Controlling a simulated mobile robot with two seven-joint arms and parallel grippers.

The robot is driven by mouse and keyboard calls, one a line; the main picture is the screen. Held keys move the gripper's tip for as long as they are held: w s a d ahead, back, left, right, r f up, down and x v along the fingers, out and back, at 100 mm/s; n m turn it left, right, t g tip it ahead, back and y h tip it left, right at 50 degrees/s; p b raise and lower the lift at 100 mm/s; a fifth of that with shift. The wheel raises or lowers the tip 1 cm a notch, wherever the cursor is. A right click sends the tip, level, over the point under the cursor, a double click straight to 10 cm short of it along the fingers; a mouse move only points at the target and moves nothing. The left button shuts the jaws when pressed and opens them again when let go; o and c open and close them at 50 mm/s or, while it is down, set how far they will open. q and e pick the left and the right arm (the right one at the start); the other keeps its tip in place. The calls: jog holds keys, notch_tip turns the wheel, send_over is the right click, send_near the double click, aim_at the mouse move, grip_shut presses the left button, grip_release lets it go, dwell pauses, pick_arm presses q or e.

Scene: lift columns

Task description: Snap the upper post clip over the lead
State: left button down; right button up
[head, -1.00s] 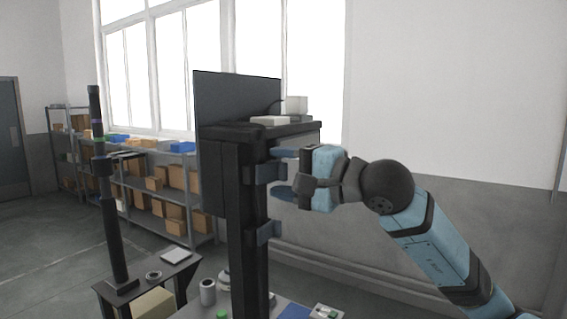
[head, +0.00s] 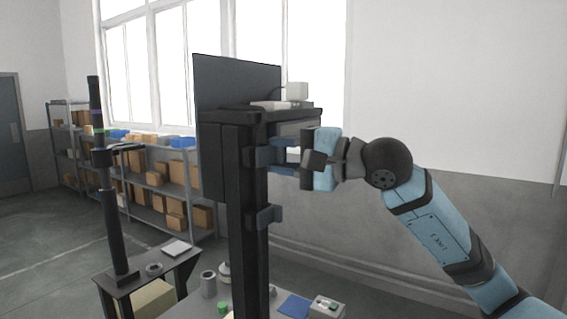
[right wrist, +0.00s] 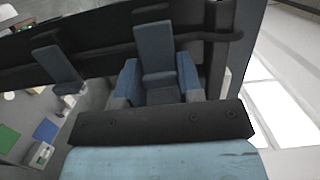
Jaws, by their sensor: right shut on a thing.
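The upper post clip (head: 257,156) is a blue piece on the tall black post (head: 249,240), below its top shelf. My right gripper (head: 283,157) comes in from the right at the clip's height, shut on the clip. In the right wrist view its blue fingers stand either side of the clip's blue flap (right wrist: 154,48). The lead (right wrist: 212,36) is a dark cable along the post, and the flap crosses in front of it. Whether the clip is latched cannot be told. The lower clip (head: 264,217) shows in the right wrist view (right wrist: 55,66). My left gripper is not in view.
A dark panel (head: 222,85) and a small white box (head: 297,92) are at the post's top. A bench with a grey cup (head: 208,284) and small parts is below. Another dark pole (head: 108,215) stands left. Shelves line the window wall. The right side is clear beyond my arm.

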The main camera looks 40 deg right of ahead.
jog(key=o, duration=0.9)
jog(key=shift+o, duration=0.2)
jog(key=shift+s, duration=0.1)
jog(key=shift+s+d+f+b, duration=0.15)
jog(key=shift+s+d+b, duration=0.1)
jog(key=shift+s+b, duration=0.1)
jog(key=b+v, duration=0.7)
jog(key=v, duration=0.5)
jog(key=shift+s+d, duration=0.2)
jog(key=shift+s, duration=0.2)
